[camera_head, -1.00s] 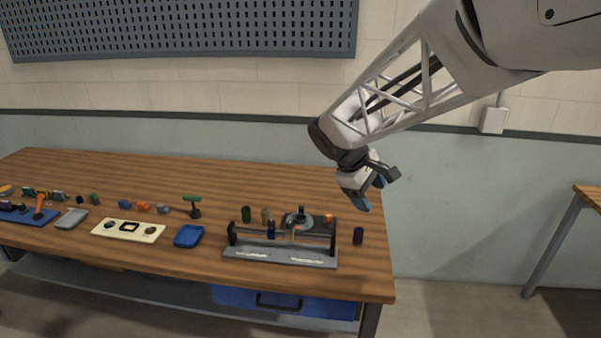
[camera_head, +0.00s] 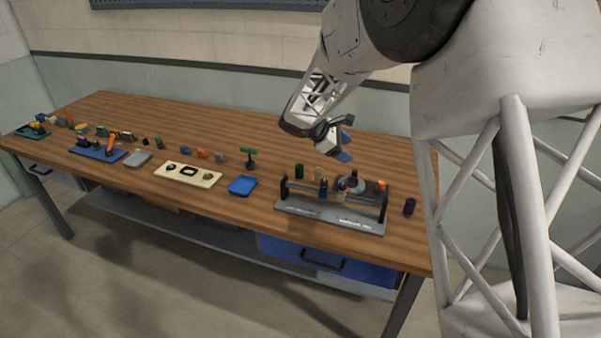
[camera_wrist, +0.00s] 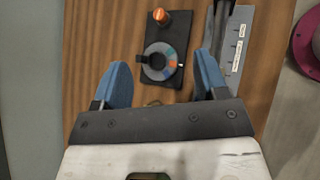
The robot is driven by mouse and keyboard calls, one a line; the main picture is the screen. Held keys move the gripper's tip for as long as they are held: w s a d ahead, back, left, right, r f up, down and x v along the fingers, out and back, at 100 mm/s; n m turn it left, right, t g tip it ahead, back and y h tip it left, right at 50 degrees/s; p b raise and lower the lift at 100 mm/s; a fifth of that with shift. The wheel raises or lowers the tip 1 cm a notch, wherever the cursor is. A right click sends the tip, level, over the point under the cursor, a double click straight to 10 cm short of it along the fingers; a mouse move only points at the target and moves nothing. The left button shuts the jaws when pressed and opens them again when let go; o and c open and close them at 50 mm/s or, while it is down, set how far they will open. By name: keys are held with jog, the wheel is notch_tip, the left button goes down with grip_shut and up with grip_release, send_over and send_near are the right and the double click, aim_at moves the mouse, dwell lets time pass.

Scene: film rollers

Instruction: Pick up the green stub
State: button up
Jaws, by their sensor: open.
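A dark green cylinder (camera_head: 299,171), which looks like the green stub, stands upright on the wooden table just behind the left end of a grey rack in the head view. A smaller green piece (camera_head: 158,142) stands farther left along the table. My gripper (camera_head: 343,150) is in the air above the table's right part, to the right of the green cylinder and apart from it. In the wrist view its two blue fingers (camera_wrist: 163,80) are spread wide with nothing held between them. I cannot make out the green cylinder in the wrist view.
The rack (camera_head: 330,215) with upright posts holds a crossbar near the table's front right. A black plate with a grey dial (camera_wrist: 160,62) and an orange knob (camera_wrist: 160,17) lies below my fingers. A purple cylinder (camera_head: 410,206) stands right of the rack. A blue tray (camera_head: 242,186) lies left.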

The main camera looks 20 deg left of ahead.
jog(key=w+a+f+n+t, duration=0.1)
jog(key=w+a+f+n, duration=0.1)
jog(key=a+f, duration=0.3)
jog(key=w+a+f+n+t, duration=0.1)
jog(key=a+f+n, duration=0.15)
jog(key=a, duration=0.45)
jog(key=n+t, duration=0.2)
jog(key=n, duration=0.1)
send_near(299, 170)
jog(key=w+f, duration=0.1)
jog(key=w+d, duration=0.1)
jog(key=shift+w+f+h, duration=0.3)
jog(key=shift+w+f, duration=0.05)
jog(key=shift+w, duration=0.05)
jog(key=shift+s+a+f+t, duration=0.1)
jog(key=shift+a+f+t, duration=0.2)
jog(key=shift+f, duration=0.05)
jog(key=shift+x, duration=1.35)
jog(key=shift+d, duration=0.1)
jog(key=shift+x, duration=2.55)
